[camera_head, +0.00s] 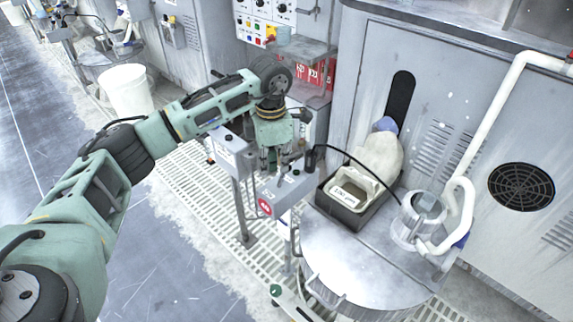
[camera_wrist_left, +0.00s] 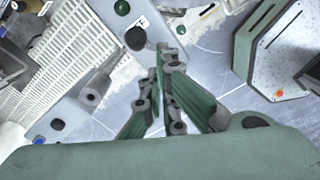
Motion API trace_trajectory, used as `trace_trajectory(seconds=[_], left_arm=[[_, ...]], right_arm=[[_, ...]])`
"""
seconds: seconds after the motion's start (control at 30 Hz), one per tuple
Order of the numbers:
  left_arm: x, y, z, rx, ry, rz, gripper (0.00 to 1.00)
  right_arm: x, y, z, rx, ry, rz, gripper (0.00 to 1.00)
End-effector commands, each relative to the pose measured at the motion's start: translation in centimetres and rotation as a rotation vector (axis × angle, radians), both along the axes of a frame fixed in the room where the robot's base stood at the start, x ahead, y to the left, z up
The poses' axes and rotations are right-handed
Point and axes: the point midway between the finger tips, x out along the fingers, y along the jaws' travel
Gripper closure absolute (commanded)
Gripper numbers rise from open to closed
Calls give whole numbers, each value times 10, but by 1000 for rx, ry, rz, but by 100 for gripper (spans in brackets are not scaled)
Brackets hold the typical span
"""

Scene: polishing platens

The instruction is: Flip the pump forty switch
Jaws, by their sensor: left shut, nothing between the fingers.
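A grey control box (camera_head: 280,193) on a post stands beside the round steel tank, with small dark and green controls on top and a red round sign on its front. No pump forty label can be read, so I cannot tell which control is that switch. My left gripper (camera_head: 271,168) points down at the box's back left edge, fingers together and empty. In the left wrist view the closed fingers (camera_wrist_left: 166,52) are beside the box top (camera_wrist_left: 112,32). My right gripper is out of view.
A second grey box (camera_head: 229,150) stands on a post close behind the gripper. The round tank (camera_head: 360,265) carries a black bin (camera_head: 340,208) and white pipes (camera_head: 462,200). A white bucket (camera_head: 126,90) stands at the back left. The floor at left is open.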

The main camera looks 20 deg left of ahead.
Motion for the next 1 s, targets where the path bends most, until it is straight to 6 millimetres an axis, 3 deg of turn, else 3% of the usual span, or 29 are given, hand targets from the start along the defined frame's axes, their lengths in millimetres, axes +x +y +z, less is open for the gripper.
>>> trace_trajectory(seconds=[0.5,1.0], left_arm=[[0,0,-9,1,1,0,100],[0,0,-16,1,1,0,100]], right_arm=[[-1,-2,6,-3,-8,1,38],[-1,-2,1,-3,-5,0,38]])
